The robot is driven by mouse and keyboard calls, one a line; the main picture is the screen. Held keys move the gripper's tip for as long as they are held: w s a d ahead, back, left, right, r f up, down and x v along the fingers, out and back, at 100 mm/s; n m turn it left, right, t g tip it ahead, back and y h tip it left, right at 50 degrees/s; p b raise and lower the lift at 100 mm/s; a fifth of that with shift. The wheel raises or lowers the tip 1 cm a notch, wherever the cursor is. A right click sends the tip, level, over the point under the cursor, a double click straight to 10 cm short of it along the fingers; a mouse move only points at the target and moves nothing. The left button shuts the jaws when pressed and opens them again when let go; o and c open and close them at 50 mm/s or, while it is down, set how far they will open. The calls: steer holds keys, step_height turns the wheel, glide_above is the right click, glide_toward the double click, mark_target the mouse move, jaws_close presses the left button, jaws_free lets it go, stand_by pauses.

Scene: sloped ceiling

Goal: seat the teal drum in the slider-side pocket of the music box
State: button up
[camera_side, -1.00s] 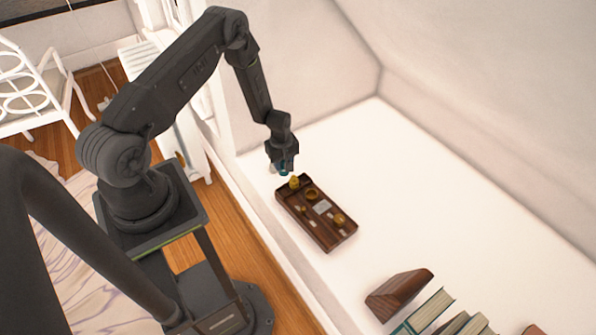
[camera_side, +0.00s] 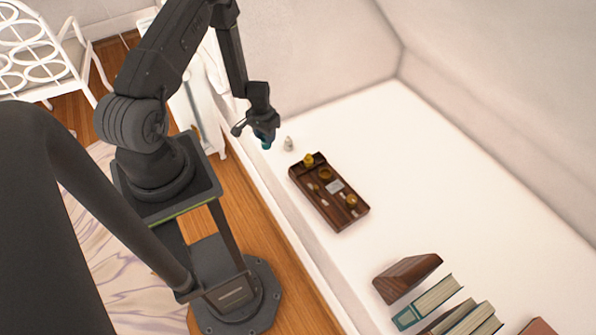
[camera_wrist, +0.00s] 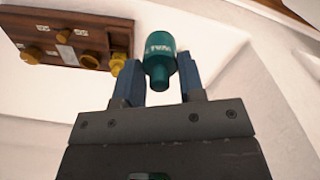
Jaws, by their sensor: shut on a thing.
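The teal drum (camera_wrist: 160,52) is held between the two blue fingers of my gripper (camera_wrist: 160,80) in the wrist view. It has light lettering on its side and a narrower end toward the gripper. In the side view my gripper (camera_side: 263,128) hangs left of the music box, with the drum (camera_side: 266,145) showing below it. The music box (camera_side: 337,223) is a dark brown wooden tray with brass-coloured parts and a pale plate. It also shows at the upper left of the wrist view (camera_wrist: 90,16), apart from the drum. I cannot tell which pocket is the slider-side one.
A small pale object (camera_side: 288,144) stands on the white surface between my gripper and the music box. A dark wooden block (camera_side: 405,277) and several books (camera_side: 436,297) lie at the front right. The white surface right of the box is clear.

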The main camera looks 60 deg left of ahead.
steer(key=shift+s+a+m, duration=0.15)
steer(key=shift+s+m, duration=0.2)
steer(key=shift+m, duration=0.25)
steer(key=shift+w+d+f, duration=0.2)
steer(key=w+d+f, duration=0.4)
steer(key=w, duration=0.1)
steer(key=w+d+f, duration=0.2)
steer(key=w+d, duration=0.1)
steer(key=shift+w+f, duration=0.2)
steer(key=shift+f, duration=2.05)
steer(key=shift+f, duration=0.2)
steer(key=o, duration=1)
steer(key=shift+c, duration=0.2)
